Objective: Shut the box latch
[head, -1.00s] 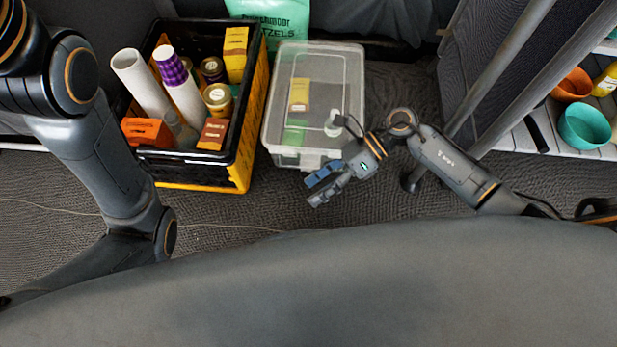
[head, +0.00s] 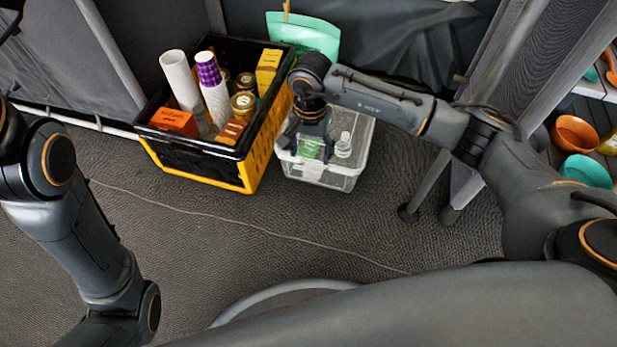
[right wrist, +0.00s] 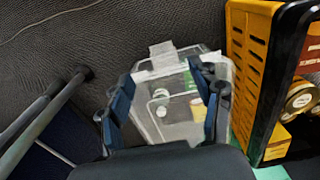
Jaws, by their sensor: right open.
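The clear plastic box (head: 357,165) with a transparent lid stands on the floor right of the crate. It also shows in the right wrist view (right wrist: 187,124). A clear latch flap (right wrist: 162,50) juts outward from the box's front edge in the right wrist view; it looks unfastened. In the head view the latch (head: 313,173) is at the front edge. My right gripper (head: 309,148) points down over the box, open and empty. In the right wrist view its fingers (right wrist: 166,92) straddle the lid area, with the latch beyond the tips. I cannot tell whether they touch the lid. My left gripper is out of view.
A black and yellow crate (head: 190,158) of groceries stands close left of the box. A green bag (head: 318,38) is behind. Stand legs (head: 432,187) and a shelf with bowls (head: 576,133) are at the right. The floor in front is clear, with a thin cable.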

